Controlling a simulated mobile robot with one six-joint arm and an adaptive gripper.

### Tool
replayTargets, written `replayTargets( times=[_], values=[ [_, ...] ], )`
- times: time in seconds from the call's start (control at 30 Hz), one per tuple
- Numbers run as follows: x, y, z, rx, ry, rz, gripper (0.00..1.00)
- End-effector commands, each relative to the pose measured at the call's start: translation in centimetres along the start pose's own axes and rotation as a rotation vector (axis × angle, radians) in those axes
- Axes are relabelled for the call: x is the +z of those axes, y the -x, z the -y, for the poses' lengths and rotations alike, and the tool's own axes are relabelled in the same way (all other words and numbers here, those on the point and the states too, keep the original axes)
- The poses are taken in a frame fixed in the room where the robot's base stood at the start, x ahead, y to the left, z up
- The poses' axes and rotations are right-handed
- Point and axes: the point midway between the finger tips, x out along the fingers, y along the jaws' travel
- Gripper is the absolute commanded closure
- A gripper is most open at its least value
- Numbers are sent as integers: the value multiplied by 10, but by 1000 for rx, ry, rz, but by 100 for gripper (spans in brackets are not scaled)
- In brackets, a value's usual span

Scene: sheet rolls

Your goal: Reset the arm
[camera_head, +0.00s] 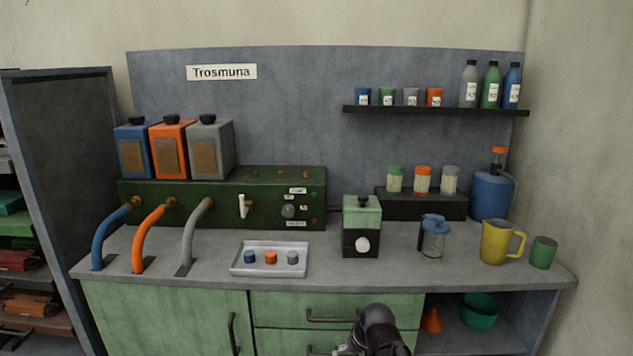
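A dark, rounded part of my arm (380,332) rises from the bottom edge, in front of the green drawers. No gripper fingers can be made out, and nothing held shows. The arm part stands apart from the things on the counter, below its front edge in the picture.
The grey counter (340,271) holds a white tray (238,271) with three small coloured pieces, a green-and-black box (361,215), a blue-lidded jar (433,241) and a yellow jug (494,243). Drawer handles (331,318) stick out near my arm. An open cabinet (55,120) stands left.

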Motion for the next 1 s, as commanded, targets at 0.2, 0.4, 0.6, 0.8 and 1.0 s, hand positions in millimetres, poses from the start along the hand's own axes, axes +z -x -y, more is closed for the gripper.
replayTargets(
  times=[0.2, 0.4, 0.6, 0.8, 1.0],
  values=[
    [41, 11, -38, 119, -19, 150, 0],
    [69, 23, -65, 202, -44, 254, 0],
    [74, 41, -73, 232, -54, 293, 0],
    [68, 57, -69, 231, -53, 291, 0],
    [61, 81, -63, 230, -53, 290, 0]
  ],
)
